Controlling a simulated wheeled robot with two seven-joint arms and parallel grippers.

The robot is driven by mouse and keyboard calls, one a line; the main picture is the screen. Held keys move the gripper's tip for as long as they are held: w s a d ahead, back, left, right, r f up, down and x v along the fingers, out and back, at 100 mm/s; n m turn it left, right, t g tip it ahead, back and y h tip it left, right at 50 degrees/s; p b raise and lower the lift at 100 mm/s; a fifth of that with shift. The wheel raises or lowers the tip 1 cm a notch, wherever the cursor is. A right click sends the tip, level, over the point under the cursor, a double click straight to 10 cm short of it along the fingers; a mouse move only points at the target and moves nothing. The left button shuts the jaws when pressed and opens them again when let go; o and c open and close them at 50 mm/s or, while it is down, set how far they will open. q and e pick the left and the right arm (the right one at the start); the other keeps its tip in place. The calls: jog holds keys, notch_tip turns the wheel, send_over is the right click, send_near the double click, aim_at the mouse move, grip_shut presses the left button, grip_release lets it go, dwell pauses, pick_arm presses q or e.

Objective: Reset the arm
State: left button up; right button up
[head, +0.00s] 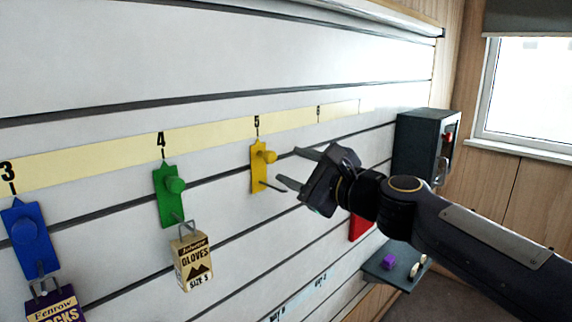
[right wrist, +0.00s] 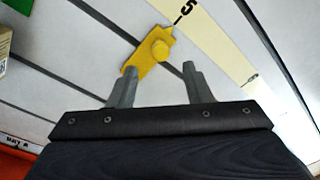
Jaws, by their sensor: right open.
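My right gripper (head: 290,168) reaches in from the right in the head view, in front of the slatted wall. Its two fingers are apart with nothing between them. The yellow holder (head: 258,166) under number 5 is just left of the fingertips, with a bare peg sticking out. In the right wrist view, the open fingers (right wrist: 155,85) point toward the wall, and the yellow holder (right wrist: 150,55) with its round knob lies beyond them, nearer the left finger. I cannot tell the exact gap to it. My left gripper is in neither view.
A green holder (head: 168,196) carries a gloves pack (head: 191,262); a blue holder (head: 30,238) carries a purple pack (head: 55,306). A red thing (head: 360,228) is partly behind my right arm. A dark box (head: 420,145) and a small shelf (head: 385,273) are at right.

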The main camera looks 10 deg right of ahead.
jog(key=shift+s, duration=0.15)
jog(key=s+d+f+n+g+h+p, duration=0.2)
jog(key=s+f+n+g, duration=0.3)
jog(key=s+f+n, duration=0.4)
jog(key=s+d+f+n+g+h+p, duration=0.3)
jog(key=s+f+n, duration=0.7)
jog(key=s+f, duration=0.6)
jog(key=s+d+g+p, duration=0.1)
jog(key=s+g, duration=0.1)
jog(key=s, duration=0.2)
jog(key=shift+d+f+n, duration=0.25)
jog(key=shift+d+n, duration=0.05)
jog(key=shift+d, duration=0.05)
jog(key=shift+c, duration=0.2)
